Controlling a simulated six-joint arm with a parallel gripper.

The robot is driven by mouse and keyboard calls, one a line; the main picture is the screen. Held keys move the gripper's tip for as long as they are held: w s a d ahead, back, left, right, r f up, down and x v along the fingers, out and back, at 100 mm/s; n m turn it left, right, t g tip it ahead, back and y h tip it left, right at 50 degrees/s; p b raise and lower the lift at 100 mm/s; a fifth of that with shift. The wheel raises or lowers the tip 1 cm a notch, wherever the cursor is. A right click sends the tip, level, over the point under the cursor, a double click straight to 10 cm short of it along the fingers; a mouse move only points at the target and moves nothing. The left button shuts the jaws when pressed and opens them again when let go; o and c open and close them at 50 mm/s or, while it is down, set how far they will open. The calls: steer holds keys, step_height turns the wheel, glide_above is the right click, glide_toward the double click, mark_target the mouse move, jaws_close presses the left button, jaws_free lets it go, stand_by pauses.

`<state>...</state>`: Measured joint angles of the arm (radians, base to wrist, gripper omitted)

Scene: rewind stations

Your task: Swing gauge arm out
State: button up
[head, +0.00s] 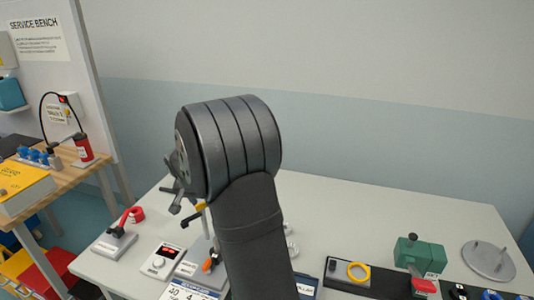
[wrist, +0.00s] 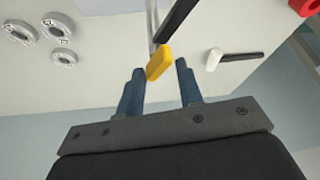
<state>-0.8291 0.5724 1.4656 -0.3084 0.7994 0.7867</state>
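In the wrist view, a yellow tip (wrist: 159,62) on the end of a thin dark and metallic bar (wrist: 155,22) shows at my fingertips; I take this for the gauge arm. My gripper (wrist: 160,68) is open, with its two bluish fingers apart on either side of the tip's near end. I cannot tell whether either finger touches it. In the head view, a small yellow part (head: 201,206) shows beside my gripper (head: 180,196), partly hidden by my own arm. My arm also hides much of the station behind it.
A red curved part (head: 133,215) on a grey base stands left. A white box with a red display (head: 161,261) is nearby. A green device (head: 418,254) and a grey disc (head: 489,260) stand right. A white-ended black lever (wrist: 213,58) lies right of the yellow tip. The table's back is clear.

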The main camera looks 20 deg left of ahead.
steer(key=shift+r, duration=0.1)
steer(key=shift+w+a+r+m, duration=0.1)
steer(key=shift+w+r+m, duration=0.1)
steer(key=shift+r+m, duration=0.15)
step_height(320, 180, up, 16)
steer(key=m+g+h, duration=0.1)
steer(key=m+g, duration=0.3)
steer(key=m, duration=0.4)
steer(key=f, duration=1.7)
steer(key=shift+s, duration=0.3)
steer(key=shift+c, duration=0.2)
